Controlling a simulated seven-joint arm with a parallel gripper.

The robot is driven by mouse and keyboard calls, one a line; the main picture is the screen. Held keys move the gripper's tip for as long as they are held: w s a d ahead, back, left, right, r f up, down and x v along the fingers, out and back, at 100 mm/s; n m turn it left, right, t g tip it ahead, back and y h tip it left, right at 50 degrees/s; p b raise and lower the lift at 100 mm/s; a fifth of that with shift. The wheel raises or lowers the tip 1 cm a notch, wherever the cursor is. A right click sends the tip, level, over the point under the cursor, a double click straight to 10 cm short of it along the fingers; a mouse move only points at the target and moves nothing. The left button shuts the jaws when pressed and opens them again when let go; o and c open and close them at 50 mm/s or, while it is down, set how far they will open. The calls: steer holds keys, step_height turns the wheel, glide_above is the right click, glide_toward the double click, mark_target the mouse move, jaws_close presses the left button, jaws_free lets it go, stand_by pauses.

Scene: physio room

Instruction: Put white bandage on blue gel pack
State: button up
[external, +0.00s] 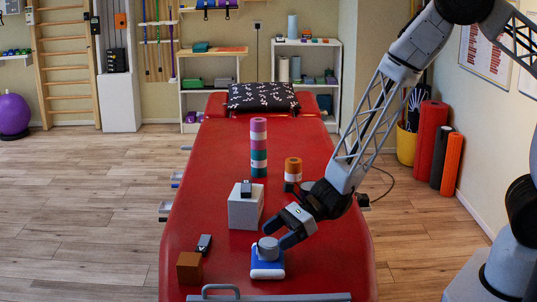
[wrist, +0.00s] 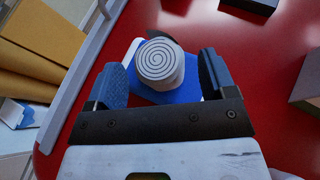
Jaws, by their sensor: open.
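The white bandage (external: 268,247) is a short roll that looks grey in the external view. Its spiral-wound end (wrist: 158,60) faces the camera in the wrist view. It stands upright on the blue gel pack (external: 267,270), seemingly resting on it. The gel pack (wrist: 190,82) is blue with a white edge and lies flat near the front end of the red table. My gripper (external: 281,238) is open around the bandage, with one finger on either side. In the wrist view the gripper (wrist: 162,78) shows gaps between both fingers and the roll.
A white box (external: 245,212) with a small dark item on top stands behind the gel pack. A brown block (external: 189,268) and a small dark item (external: 204,243) lie to the left. Stacked coloured rolls (external: 259,150) and an orange-and-white stack (external: 292,170) stand farther back. A grey rail edges the front.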

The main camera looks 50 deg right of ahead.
steer(key=v, duration=0.8)
steer(key=shift+s+d+r, duration=0.15)
steer(key=shift+d, duration=0.15)
stand_by(0.6)
steer(key=s+d+r+n+g+h, duration=0.1)
steer(key=s+d+r+n+g, duration=0.1)
steer(key=s+d+r+n, duration=0.45)
steer(key=s+d+r+n+g+h, duration=0.2)
steer(key=r+n, duration=0.2)
steer(key=r, duration=0.6)
steer(key=s+d+r+n+t+h, duration=0.1)
steer(key=s+d+r+n+h, duration=0.4)
steer(key=d, duration=0.6)
steer(key=s+d+r+n+t+h, duration=0.1)
steer(key=s+d+r+n+h, duration=0.4)
steer(key=s+d+r, duration=0.3)
steer(key=s+d+n, duration=0.1)
steer(key=s+d, duration=0.1)
steer(key=d, duration=0.1)
steer(key=shift+d+r, duration=0.15)
